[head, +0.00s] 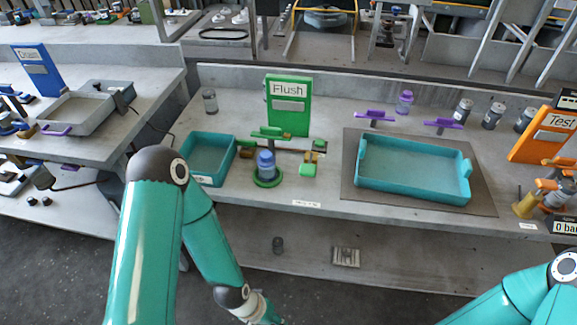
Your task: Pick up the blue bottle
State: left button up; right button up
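A blue bottle (266,163) stands upright in a round green holder (267,180) on the middle workbench, in front of the green "Flush" sign. A green valve-like part (270,133) stands just behind and above it. My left arm bends at its elbow and runs down to the bottom edge, where its wrist shows below and in front of the bench, well apart from the bottle. The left gripper's fingers are out of the picture. My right arm shows only at the lower right corner, and its gripper is out of the picture.
A teal tray (186,175) lies left of the bottle, and a larger teal tray (412,195) on a dark mat lies to the right. The green sign (288,105) stands behind. Several grey bottles and a purple bottle (404,102) stand at the back. A lower shelf (300,245) runs below.

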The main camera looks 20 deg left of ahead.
aim_at(267, 171)
jog(key=z, duration=0.1)
jog(key=k, duration=0.55)
jog(key=u, duration=0.9)
jog(key=i, duration=1.05)
